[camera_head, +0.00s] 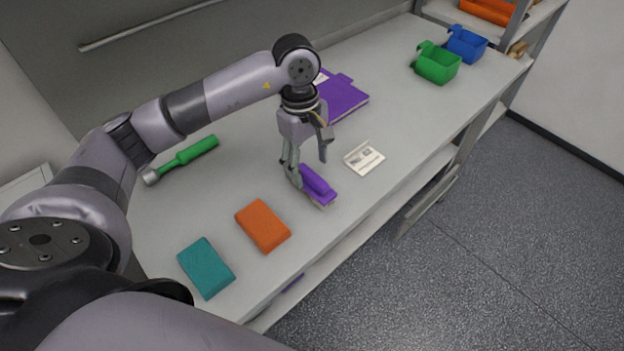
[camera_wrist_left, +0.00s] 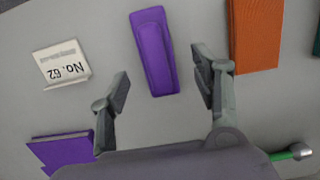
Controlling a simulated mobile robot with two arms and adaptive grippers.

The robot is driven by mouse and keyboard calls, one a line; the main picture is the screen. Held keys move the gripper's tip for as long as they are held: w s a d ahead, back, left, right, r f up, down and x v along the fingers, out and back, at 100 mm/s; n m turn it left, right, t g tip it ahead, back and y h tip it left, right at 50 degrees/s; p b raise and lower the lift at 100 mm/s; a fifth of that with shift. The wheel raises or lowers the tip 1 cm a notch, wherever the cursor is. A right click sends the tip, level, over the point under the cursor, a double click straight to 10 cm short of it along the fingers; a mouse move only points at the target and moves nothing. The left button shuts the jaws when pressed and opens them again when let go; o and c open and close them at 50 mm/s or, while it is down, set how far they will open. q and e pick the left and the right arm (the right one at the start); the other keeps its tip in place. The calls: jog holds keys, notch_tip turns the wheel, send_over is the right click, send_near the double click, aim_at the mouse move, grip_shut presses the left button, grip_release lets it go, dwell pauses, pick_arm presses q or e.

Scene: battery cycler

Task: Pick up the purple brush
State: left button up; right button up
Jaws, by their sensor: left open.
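The purple brush (camera_head: 318,186) lies on the grey workbench, near its front edge. In the left wrist view the brush (camera_wrist_left: 154,50) lies lengthwise ahead of the fingers, its near end between the lines of the two fingertips. My left gripper (camera_head: 308,166) points down just above and behind the brush. A finger partly covers the brush's left end in the head view. My right gripper is not in view.
An orange block (camera_head: 263,226) and a teal block (camera_head: 206,267) lie left of the brush. A white card (camera_head: 364,158) lies to its right. A purple folder (camera_head: 346,99) and green-handled tool (camera_head: 188,156) lie farther back. Green (camera_head: 437,64) and blue bins (camera_head: 466,44) stand at the far end.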

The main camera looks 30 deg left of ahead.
aim_at(312, 174)
pick_arm(q)
jog(key=shift+d+f, duration=0.1)
jog(key=shift+f, duration=0.5)
jog(key=shift+f+p, duration=0.35)
jog(key=shift+p, duration=0.1)
jog(key=f, duration=0.1)
jog(key=f+p, duration=0.1)
jog(key=f, duration=0.1)
jog(key=shift+w+d+f+p, duration=0.1)
jog(key=shift+d+f+p, duration=0.15)
jog(key=shift+f+p, duration=0.1)
jog(key=shift+f, duration=0.35)
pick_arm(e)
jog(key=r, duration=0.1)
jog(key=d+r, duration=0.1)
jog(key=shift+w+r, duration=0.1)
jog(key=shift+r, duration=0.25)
pick_arm(q)
jog(key=c, duration=1.3)
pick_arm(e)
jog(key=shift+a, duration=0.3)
pick_arm(q)
jog(key=shift+r, duration=0.1)
